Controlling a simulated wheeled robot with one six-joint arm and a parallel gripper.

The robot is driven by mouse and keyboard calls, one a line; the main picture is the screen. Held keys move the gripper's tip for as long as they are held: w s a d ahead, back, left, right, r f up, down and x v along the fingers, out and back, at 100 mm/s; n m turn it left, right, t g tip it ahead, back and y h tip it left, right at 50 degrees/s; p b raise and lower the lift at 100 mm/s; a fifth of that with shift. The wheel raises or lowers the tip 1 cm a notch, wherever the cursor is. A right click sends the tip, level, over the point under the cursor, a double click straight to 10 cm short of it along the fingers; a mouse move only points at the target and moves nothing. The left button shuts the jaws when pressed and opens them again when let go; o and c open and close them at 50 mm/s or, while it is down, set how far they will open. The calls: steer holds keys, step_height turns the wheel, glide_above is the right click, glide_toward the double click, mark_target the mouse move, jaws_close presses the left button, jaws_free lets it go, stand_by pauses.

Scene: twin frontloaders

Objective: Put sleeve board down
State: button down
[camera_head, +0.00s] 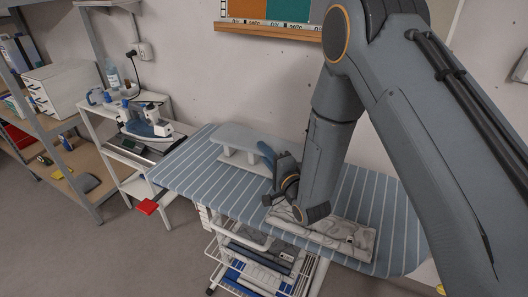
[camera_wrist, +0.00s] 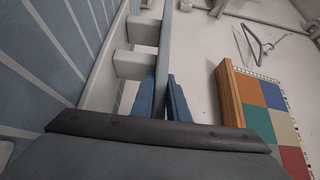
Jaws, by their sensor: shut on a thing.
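The sleeve board (camera_head: 256,140) is a pale grey top plate joined by two short posts to a base plate. It is level over the back middle of the striped blue ironing board (camera_head: 182,168). Its base is on or very close to the cover; I cannot tell if it touches. My gripper (camera_head: 266,151) is shut on the right part of its top plate. In the wrist view, the blue fingers of my gripper (camera_wrist: 164,90) sit on either side of the sleeve board's top plate (camera_wrist: 177,35), with the posts and base to the left.
A folded grey patterned cloth (camera_head: 335,236) lies on the ironing board's right part, close to my arm. A wire rack (camera_head: 262,262) stands underneath. The wall and a framed colour panel (camera_head: 270,27) are behind.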

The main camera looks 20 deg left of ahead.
steer(key=c, duration=1.7)
jaws_free()
steer(key=shift+r, duration=0.1)
steer(key=b+v, duration=0.3)
steer(key=v, duration=0.9)
steer(key=shift+b, duration=0.3)
steer(key=shift+s, duration=0.15)
